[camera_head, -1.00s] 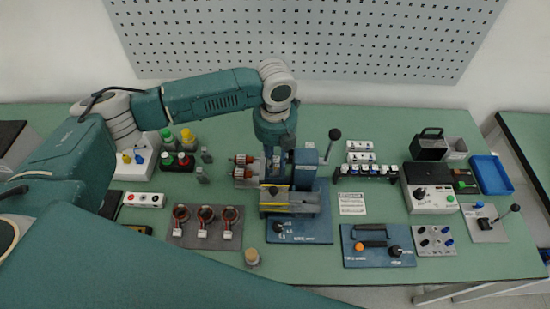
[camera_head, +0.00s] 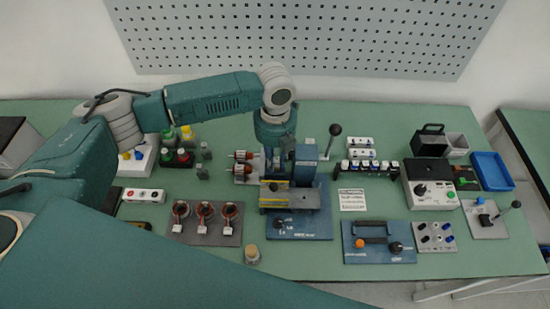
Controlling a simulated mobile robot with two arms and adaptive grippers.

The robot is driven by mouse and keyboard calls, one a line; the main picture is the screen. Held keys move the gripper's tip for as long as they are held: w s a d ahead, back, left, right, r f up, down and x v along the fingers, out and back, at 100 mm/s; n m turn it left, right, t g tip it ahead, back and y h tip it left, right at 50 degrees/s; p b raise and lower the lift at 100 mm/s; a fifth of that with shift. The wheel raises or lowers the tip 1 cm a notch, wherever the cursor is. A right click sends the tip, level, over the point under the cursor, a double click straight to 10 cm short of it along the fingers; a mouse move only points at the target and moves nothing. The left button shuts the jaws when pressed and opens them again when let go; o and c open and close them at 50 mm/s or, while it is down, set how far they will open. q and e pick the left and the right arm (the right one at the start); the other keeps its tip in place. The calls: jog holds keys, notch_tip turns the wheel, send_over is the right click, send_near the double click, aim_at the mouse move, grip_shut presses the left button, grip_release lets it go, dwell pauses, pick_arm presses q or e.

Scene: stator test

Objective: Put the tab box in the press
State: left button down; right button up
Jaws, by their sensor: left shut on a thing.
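The press (camera_head: 305,168) stands on a blue base plate (camera_head: 312,227) in the middle of the bench, with a black-knobbed lever (camera_head: 335,130) rising at its right. A grey and yellow-edged bed (camera_head: 290,199) lies at its front. My left gripper (camera_head: 273,172) points down at the press's left rear side, close to it. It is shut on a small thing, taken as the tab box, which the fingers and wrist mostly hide. I cannot tell whether it touches the press. My right gripper is not in view.
Two red-and-silver rotors (camera_head: 242,156) lie just left of the gripper. A tray of several copper-wound parts (camera_head: 205,221) is at front left. A white card (camera_head: 352,199) and a blue fixture plate (camera_head: 378,255) are to the right. Bare bench lies between the card and the tester (camera_head: 430,188).

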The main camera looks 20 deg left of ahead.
pick_arm(q)
jog(key=shift+f, duration=0.5)
jog(key=c, duration=1.5)
grip_release()
notch_tip(320, 180, up, 12)
